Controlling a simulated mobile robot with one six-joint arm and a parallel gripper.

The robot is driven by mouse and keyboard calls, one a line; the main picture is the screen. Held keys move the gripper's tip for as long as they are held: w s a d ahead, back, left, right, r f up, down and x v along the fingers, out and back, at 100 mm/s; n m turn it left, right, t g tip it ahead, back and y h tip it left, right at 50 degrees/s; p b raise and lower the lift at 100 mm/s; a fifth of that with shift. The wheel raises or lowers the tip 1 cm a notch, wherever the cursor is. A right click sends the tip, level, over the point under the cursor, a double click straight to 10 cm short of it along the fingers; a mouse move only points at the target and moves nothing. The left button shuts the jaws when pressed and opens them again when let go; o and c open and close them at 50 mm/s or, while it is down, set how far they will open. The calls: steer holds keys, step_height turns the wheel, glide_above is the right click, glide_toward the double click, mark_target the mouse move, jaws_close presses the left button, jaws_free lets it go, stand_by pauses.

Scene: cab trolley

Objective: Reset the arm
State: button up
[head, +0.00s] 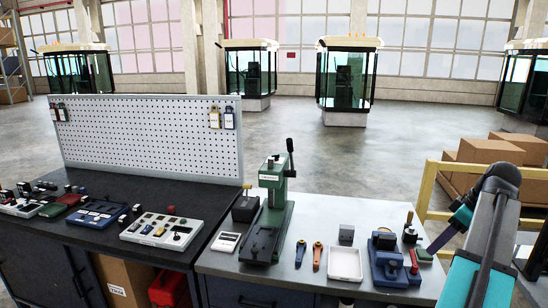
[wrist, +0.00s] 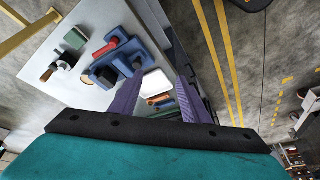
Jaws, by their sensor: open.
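My arm (head: 485,235) shows at the right of the head view, folded beside the grey bench, with purple finger parts near its upper end. In the wrist view my gripper (wrist: 162,78) has its two purple fingers spread apart. It is empty. A white tray (wrist: 155,83) shows between the fingertips, beyond them on the bench, with clear distance from the fingers. No object is held.
A yellow rail (head: 425,195) and cardboard boxes (head: 490,152) stand at right. Open floor (head: 380,150) lies behind.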

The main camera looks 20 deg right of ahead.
steer(key=w+a+f+n+g+y+b, duration=0.1)
steer(key=w+a+f+g, duration=0.1)
steer(key=w+a+f, duration=0.5)
steer(key=w+a+f+n+g+y+b, duration=0.1)
steer(key=w+a+f+n+y+b, duration=0.15)
steer(key=a+f, duration=0.9)
steer(key=w+a+f+n+g+y, duration=0.1)
steer(key=w+a+f+g, duration=0.1)
steer(key=w+a+f, duration=0.65)
steer(key=s+a+f+g+h+b, duration=0.15)
steer(key=s+a+f, duration=0.25)
steer(key=a+f, duration=0.5)
steer(key=s+a+f+g+b, duration=0.15)
steer(key=s+a+f, duration=0.25)
steer(key=a+f, duration=0.5)
steer(key=s+a+f+g+b, duration=0.15)
steer(key=s+a+f, duration=0.35)
steer(key=f, duration=0.6)
steer(key=s+a+f+m+h, duration=0.1)
steer(key=s+f+m+h, duration=0.1)
steer(key=s+f, duration=0.4)
steer(key=s+a+f+m+h+b, duration=0.1)
steer(key=s+a+f+m+h, duration=0.1)
steer(key=s+f+m, duration=0.3)
step_height(320, 180, down, 3)
steer(key=s, duration=0.2)
steer(key=shift+s+a+h, duration=0.3)
